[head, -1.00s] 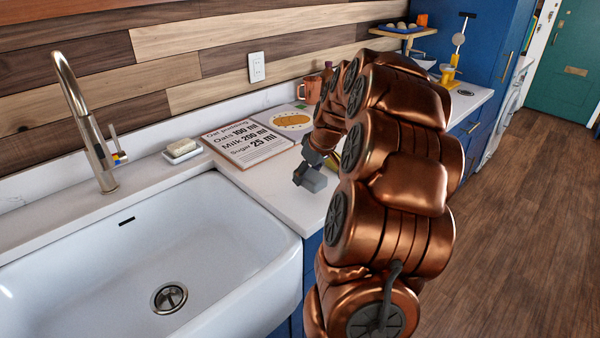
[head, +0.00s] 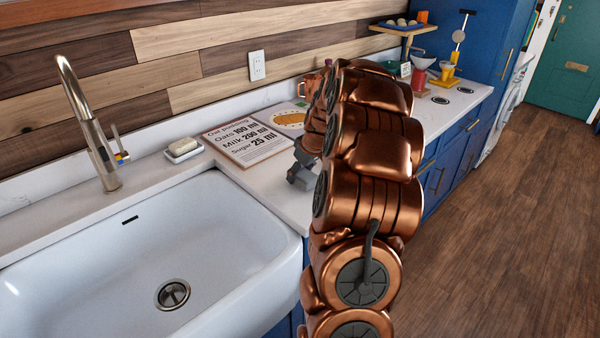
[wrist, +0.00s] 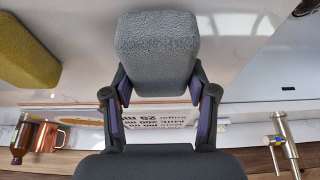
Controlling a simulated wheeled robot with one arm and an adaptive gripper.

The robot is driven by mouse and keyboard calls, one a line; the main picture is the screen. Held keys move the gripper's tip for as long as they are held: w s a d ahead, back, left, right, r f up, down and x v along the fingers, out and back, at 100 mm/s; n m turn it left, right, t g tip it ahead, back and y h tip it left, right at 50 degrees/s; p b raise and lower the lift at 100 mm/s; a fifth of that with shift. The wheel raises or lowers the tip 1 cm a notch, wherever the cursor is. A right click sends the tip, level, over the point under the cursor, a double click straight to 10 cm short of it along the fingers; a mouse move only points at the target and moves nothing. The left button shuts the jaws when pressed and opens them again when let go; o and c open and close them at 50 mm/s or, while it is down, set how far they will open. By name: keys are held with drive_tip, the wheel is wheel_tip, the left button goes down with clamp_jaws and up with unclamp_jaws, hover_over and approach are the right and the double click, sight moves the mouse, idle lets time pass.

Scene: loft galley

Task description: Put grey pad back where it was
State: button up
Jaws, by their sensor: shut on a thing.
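The grey pad (wrist: 157,45) is a fuzzy block held at my gripper's fingertips in the wrist view. My gripper (wrist: 160,84) is shut on it, with one finger on each side. I cannot tell whether the pad touches the counter. My arm covers much of the counter to the right.
A yellow-green block (wrist: 22,52) lies on the counter beside the pad. The sink (head: 60,245), tap (head: 92,130), soap dish (head: 184,151) and recipe board (head: 246,141) are to the left. A copper mug (wrist: 50,137) and brown bottle (wrist: 24,140) stand by the wall.

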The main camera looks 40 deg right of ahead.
drive_tip(key=shift+f, duration=0.45)
drive_tip(key=shift+f, duration=0.1)
drive_tip(key=shift+f, duration=0.15)
drive_tip(key=o, duration=1.1)
